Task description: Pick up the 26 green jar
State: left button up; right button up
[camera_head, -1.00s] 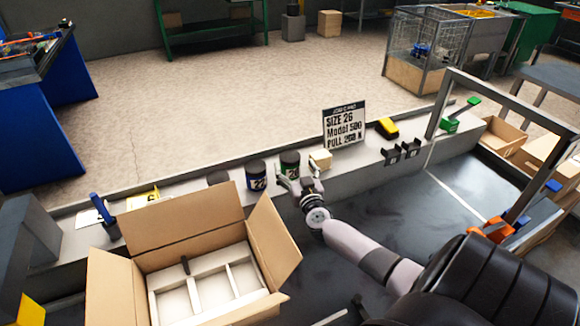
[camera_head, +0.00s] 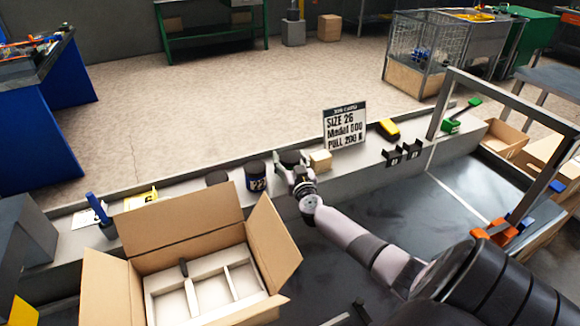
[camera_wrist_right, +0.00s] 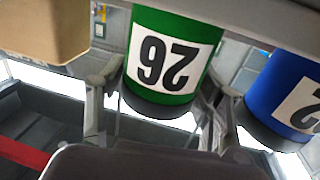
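The green jar (camera_wrist_right: 172,45) has a white label reading 26, upside down in the right wrist view. It stands on the grey ledge; in the head view mostly its dark lid (camera_head: 290,157) shows, and my right gripper hides much of its body. My right gripper (camera_head: 293,172) is at the jar, one finger on each side of it. In the wrist view the fingers of the right gripper (camera_wrist_right: 160,100) look spread, with narrow gaps beside the jar's lower part; contact is not clear. My left gripper is not in view.
A blue jar (camera_head: 256,176) stands close on the left of the green one, and a tan block (camera_head: 320,160) close on the right. An open cardboard box (camera_head: 262,240) with a white divider sits in front, left of my right arm.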

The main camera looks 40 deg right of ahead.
jog(key=c, duration=1.3)
jog(key=shift+r, duration=0.1)
jog(key=shift+c, duration=0.2)
jog(key=shift+r, duration=0.1)
